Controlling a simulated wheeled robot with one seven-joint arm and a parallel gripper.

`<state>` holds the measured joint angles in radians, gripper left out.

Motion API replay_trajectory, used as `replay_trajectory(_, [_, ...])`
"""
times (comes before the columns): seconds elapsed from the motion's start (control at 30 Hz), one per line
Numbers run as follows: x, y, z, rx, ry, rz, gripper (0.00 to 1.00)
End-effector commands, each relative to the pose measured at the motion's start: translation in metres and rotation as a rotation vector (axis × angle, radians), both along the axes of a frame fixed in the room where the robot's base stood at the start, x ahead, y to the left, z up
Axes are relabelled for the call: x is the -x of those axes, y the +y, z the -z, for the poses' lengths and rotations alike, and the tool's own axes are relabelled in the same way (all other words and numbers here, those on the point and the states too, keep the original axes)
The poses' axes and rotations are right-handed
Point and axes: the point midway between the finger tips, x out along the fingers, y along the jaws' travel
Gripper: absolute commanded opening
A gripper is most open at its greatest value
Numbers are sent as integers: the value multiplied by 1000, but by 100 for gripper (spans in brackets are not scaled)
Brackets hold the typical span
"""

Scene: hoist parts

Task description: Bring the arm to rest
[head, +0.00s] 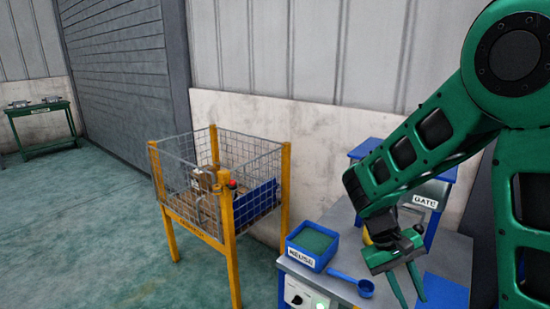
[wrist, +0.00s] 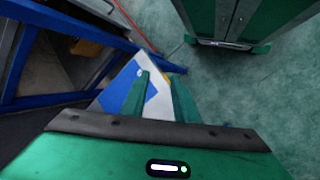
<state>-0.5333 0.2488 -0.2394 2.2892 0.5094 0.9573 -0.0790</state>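My green arm comes in from the right in the head view. It reaches over a grey-topped blue bench (head: 340,285). My gripper (head: 414,302) points down at the bench's right part, near a blue patch (head: 446,291). Its two green fingers stand apart, with nothing seen between them. In the wrist view my gripper (wrist: 158,76) also shows a gap between the fingers, with a blue and white surface beyond. A yellow thing is partly hidden behind my wrist in the head view.
A blue tray labelled REUSE (head: 301,256) and a blue scoop (head: 365,288) are left of my gripper. A raised blue stand with a GATE sign (head: 425,201) is behind. A yellow-posted wire cage (head: 180,183) stands left. Green floor (head: 80,240) is open farther left.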

Motion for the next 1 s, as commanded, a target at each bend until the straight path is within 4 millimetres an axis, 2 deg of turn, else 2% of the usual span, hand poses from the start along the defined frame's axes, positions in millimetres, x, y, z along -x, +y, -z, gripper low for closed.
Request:
replay_trajectory(0.03, [8,-12,-10,-32,-20,42,27])
replay_trajectory(0.2, [38,-44,-35,-128,-80,168,27])
replay_trajectory(0.5, [101,-82,-70,-265,-217,365,27])
replay_trajectory(0.8, [157,-93,-89,-348,-359,512,27])
replay_trajectory(1.0, [172,-94,-92,-365,-400,546,27])
